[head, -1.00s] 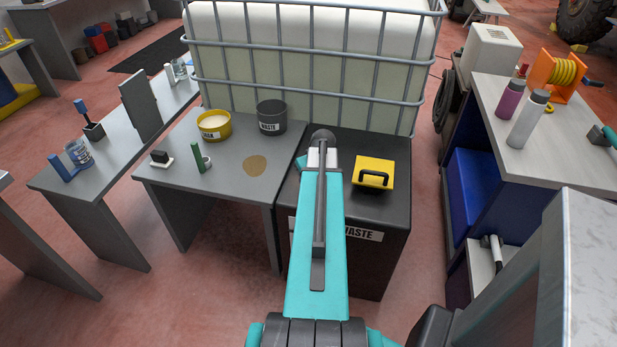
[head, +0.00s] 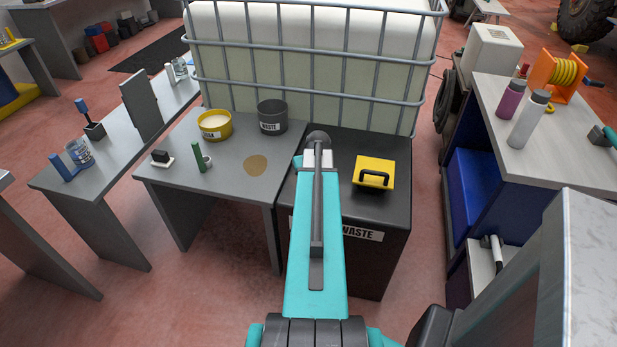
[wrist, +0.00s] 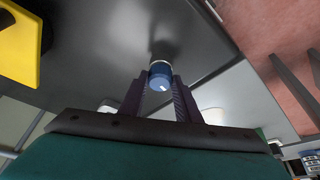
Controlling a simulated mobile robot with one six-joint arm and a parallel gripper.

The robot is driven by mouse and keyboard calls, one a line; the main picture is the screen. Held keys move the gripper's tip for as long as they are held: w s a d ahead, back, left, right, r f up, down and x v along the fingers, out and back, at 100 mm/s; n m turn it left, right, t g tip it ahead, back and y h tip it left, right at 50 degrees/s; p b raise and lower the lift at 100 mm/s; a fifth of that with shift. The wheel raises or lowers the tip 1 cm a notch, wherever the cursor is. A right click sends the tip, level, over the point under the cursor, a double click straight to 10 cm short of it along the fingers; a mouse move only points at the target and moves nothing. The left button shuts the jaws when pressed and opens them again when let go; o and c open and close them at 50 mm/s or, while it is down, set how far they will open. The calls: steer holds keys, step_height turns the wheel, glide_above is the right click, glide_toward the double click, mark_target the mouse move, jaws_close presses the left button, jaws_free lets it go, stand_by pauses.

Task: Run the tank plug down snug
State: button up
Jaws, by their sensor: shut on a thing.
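A blue round cap (wrist: 161,76) with a small white mark, taken to be the tank plug, is between my gripper's fingers (wrist: 160,98) in the wrist view. My gripper is shut on its sides. A pale rim shows at the cap's far edge, with a dark round patch on the grey surface beyond. I cannot tell whether the plug is seated or turned in. In the head view my own arm hides the plug and the fingertips. The arm's end is over the black waste cabinet (head: 385,215), near its left back corner.
A yellow box with a black handle (head: 373,173) stands right of my arm, and also shows in the wrist view (wrist: 18,45). A caged white tank (head: 310,70) stands behind. The grey table (head: 225,185) at left holds a yellow tub (head: 214,125) and a dark waste tub (head: 272,117).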

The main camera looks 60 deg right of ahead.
steer(key=shift+a+m, duration=0.1)
steer(key=shift+m, duration=0.2)
steer(key=shift+m+g, duration=0.4)
steer(key=shift+m, duration=0.2)
steer(key=shift+w, duration=0.1)
steer(key=shift+m+h, duration=0.3)
steer(key=shift+m, duration=0.5)
steer(key=o, duration=0.6)
